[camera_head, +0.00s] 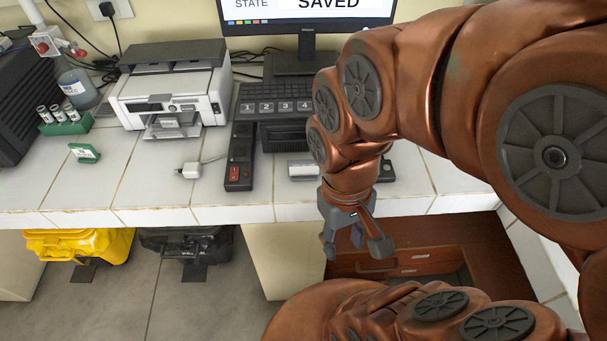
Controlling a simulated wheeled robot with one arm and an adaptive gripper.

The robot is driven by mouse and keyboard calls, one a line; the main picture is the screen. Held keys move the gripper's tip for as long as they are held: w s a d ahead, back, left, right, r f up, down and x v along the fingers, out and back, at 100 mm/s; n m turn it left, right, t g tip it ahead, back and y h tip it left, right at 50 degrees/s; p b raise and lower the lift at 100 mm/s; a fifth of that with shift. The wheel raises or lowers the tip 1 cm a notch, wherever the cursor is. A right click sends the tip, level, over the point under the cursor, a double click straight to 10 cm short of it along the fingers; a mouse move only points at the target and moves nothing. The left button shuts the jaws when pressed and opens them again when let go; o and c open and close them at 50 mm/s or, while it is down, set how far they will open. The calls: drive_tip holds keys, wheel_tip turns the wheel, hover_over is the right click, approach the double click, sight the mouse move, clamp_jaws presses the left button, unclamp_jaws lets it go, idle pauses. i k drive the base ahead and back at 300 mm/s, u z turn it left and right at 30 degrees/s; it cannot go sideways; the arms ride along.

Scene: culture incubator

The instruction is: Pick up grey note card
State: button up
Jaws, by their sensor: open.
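A small pale grey, flat-looking item (302,169) lies on the white tiled counter, just left of my wrist; it may be the grey note card, but it is too small to be sure. My gripper (355,243) is open and empty, with its fingers spread and pointing down. It hangs in front of the counter's front edge, to the right of and lower in the picture than the pale item. My arm hides part of the counter behind it.
A black power strip (240,157) and a white plug (190,170) lie left of the pale item. A brown drawer unit (398,262) is below my gripper. The counter's front left is mostly clear.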

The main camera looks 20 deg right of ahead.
sight(301, 169)
drive_tip(key=k, duration=0.95)
drive_tip(key=u, duration=1.15)
